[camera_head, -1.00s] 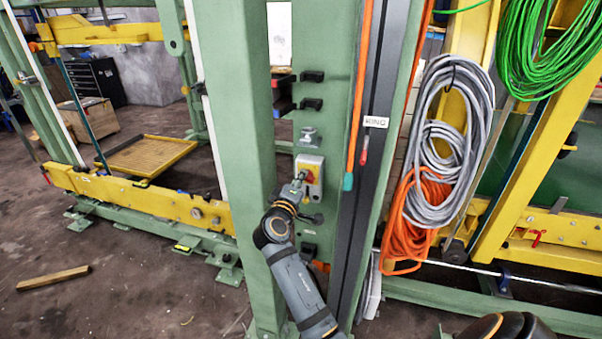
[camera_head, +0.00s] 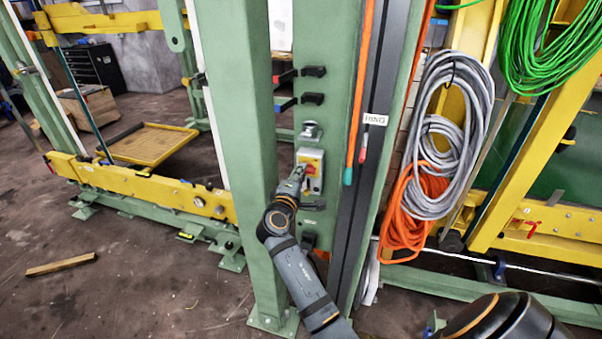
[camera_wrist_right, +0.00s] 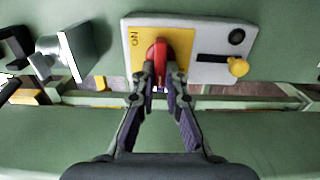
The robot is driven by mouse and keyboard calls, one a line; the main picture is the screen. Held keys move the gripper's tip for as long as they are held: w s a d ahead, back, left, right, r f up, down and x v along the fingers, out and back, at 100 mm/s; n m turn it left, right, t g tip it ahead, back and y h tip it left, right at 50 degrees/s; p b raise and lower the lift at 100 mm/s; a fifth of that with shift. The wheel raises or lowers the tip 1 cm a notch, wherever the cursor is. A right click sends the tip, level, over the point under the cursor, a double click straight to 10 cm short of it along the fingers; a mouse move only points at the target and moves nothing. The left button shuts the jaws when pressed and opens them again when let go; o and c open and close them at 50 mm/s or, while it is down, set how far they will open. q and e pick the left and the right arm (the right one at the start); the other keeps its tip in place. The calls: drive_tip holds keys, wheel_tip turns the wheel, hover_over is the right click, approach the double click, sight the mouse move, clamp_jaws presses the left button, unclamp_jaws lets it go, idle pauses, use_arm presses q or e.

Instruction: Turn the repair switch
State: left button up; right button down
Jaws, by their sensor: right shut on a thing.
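The repair switch is a red handle (camera_wrist_right: 159,52) on a yellow plate, marked "ON", on a light grey switch box (camera_wrist_right: 195,50). In the wrist view the handle stands upright. In the head view my right gripper (camera_head: 298,176) partly covers the box from the left. My left gripper does not show.
A broad green column (camera_head: 237,120) stands just left of the arm. A silver knob (camera_head: 310,131) and black handles (camera_head: 313,98) are on the post above the box. An orange tube and coiled grey cables (camera_head: 455,140) hang to the right.

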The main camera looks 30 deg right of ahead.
drive_tip(key=c, duration=1.5)
unclamp_jaws()
drive_tip(key=shift+o, duration=0.5)
